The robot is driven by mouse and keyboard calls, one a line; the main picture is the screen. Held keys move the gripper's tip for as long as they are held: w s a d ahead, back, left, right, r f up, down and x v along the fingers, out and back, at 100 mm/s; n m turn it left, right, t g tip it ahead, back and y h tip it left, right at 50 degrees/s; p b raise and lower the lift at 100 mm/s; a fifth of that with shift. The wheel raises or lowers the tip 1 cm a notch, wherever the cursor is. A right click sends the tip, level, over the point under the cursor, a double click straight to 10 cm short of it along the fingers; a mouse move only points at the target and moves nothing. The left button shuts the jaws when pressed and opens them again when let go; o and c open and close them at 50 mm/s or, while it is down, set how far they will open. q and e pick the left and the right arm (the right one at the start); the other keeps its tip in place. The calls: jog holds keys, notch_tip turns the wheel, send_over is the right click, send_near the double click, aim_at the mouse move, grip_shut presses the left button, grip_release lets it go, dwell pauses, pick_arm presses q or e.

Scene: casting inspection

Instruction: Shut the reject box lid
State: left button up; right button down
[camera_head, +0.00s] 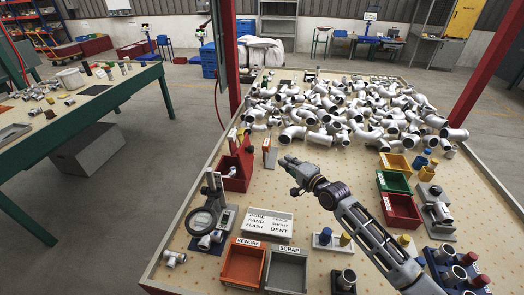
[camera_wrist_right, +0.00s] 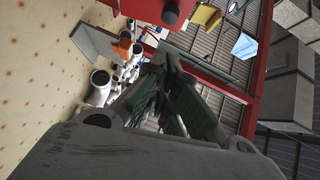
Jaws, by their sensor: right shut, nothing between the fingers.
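A red box (camera_head: 232,184) stands left of the middle of the large table in the head view, with a pale casting (camera_head: 232,172) in it. I take it for the reject box. A red upright panel (camera_head: 247,160) rises at its right side and looks like its raised lid, though the hinge is too small to make out. My right gripper (camera_head: 286,162) is to the right of the box, apart from it, shut and empty. Its dark fingers with green pads (camera_wrist_right: 172,105) fill the middle of the right wrist view. My left gripper is not in view.
A small upright orange-and-white piece (camera_head: 269,153) stands between box and gripper. Many pipe castings (camera_head: 350,110) lie behind. A magnifier stand (camera_head: 202,220), a label board (camera_head: 267,222), a rework tray (camera_head: 243,264) and a scrap tray (camera_head: 287,271) stand in front. A red post (camera_head: 228,60) rises behind the box.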

pick_arm(q)
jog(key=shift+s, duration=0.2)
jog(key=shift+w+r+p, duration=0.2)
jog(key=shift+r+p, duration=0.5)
jog(key=shift+p, duration=0.05)
pick_arm(e)
jog(key=s+a+x, duration=0.1)
jog(key=a+x, duration=0.1)
jog(key=x, duration=1.1)
jog(key=shift+s+a+f, duration=0.25)
jog(key=shift+f, duration=0.05)
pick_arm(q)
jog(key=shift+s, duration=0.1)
pick_arm(e)
jog(key=shift+w, duration=0.1)
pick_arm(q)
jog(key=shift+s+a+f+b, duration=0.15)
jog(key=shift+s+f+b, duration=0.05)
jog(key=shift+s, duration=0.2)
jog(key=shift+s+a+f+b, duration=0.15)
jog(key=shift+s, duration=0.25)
pick_arm(e)
jog(key=shift+a+r+g, duration=0.15)
jog(key=shift+a+g, duration=0.15)
